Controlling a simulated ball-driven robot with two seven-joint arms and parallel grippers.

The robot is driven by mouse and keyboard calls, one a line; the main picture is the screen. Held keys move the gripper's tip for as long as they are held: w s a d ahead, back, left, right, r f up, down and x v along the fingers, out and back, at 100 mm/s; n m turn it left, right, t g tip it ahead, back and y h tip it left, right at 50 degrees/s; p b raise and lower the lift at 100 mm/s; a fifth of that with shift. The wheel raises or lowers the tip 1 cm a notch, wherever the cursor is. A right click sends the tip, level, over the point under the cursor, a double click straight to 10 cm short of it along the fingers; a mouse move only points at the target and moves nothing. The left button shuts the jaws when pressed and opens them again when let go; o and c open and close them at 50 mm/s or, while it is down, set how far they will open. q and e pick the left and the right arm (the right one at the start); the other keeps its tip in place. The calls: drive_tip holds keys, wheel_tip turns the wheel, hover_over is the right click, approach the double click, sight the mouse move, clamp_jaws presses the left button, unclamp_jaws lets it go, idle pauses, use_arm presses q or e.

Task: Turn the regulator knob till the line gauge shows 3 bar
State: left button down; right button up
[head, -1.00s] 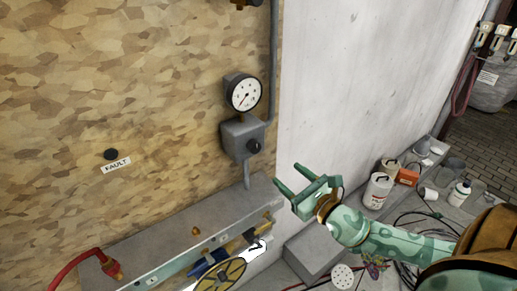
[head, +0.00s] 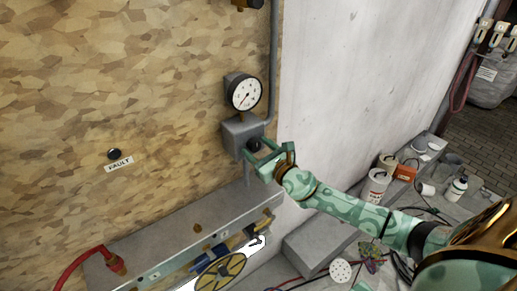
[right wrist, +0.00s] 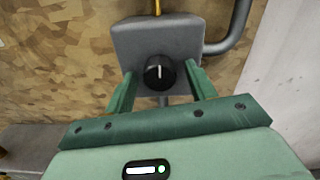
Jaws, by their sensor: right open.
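The black regulator knob (right wrist: 160,72) sits on the front of a grey regulator box (right wrist: 150,35) on the wall. It shows between the open fingers of my right gripper (right wrist: 160,85), with its white mark pointing up. In the head view, my right gripper (head: 258,152) is at the knob (head: 254,144), its fingers on either side; I cannot tell whether they touch it. The round white line gauge (head: 244,93) is above the box, with its needle pointing to the lower left. Its numbers are too small to read. My left gripper is not in view.
A grey ledge (head: 165,243) with a red hose (head: 72,265) and a yellow wheel (head: 218,277) is below. A grey pipe (head: 273,60) runs beside the gauge. Several cans and bottles stand at the right by the white wall (head: 350,90).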

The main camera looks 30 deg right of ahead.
drive_tip(key=c, duration=1)
drive_tip(key=shift+o, duration=0.2)
drive_tip(key=shift+m, duration=0.4)
drive_tip(key=m+b, duration=0.1)
drive_tip(key=m, duration=0.1)
drive_tip(key=shift+m, duration=0.3)
drive_tip(key=m, duration=0.2)
drive_tip(key=shift+m, duration=0.4)
drive_tip(key=m, duration=0.3)
drive_tip(key=shift+m, duration=0.3)
drive_tip(key=shift+m+p, duration=0.35)
drive_tip(key=shift+m, duration=1.65)
